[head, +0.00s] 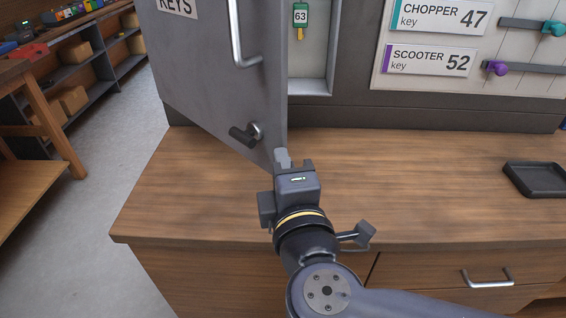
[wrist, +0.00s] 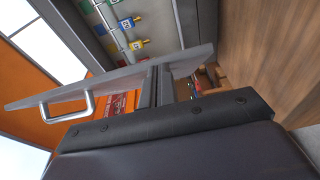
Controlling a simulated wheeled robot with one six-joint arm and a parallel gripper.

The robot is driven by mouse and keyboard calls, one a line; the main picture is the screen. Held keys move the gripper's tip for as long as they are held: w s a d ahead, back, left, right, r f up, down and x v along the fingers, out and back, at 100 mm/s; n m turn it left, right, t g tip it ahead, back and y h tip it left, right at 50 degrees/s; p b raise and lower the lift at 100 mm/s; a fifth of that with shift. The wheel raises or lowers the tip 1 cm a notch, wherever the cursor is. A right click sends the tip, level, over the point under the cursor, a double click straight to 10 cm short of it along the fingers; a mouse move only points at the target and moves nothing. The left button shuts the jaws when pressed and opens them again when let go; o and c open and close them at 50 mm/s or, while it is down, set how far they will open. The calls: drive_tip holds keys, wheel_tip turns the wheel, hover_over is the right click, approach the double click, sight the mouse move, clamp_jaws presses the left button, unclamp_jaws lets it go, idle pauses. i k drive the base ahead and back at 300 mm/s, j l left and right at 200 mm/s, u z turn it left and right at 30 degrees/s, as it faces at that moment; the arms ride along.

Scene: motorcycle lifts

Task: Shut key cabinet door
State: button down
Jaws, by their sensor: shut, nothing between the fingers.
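The grey key cabinet door (head: 215,75) stands swung open at the upper left of the head view, with a KEYS label, a metal bar handle (head: 237,35) and a dark lock with a key (head: 247,133). The door shows as a slanting panel in the wrist view (wrist: 120,78), with its handle (wrist: 68,107). The open cabinet interior (head: 308,84) holds a green key tag 63 (head: 300,16). My gripper (head: 282,158) is shut and empty at the door's lower right corner. I cannot tell whether it touches the door.
The wooden counter (head: 430,175) is mostly clear. A black tray (head: 537,179) lies at its right. A key board (head: 475,45) with labelled keys hangs on the wall. A wooden bench (head: 35,110) and shelves with boxes (head: 75,100) stand at the left across open floor.

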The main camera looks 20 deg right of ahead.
sight(222, 65)
drive_tip(key=k, duration=0.2)
drive_tip(key=k+j, duration=0.2)
drive_tip(key=k+j+z, duration=0.15)
drive_tip(key=j, duration=0.75)
drive_tip(key=i+j, duration=0.05)
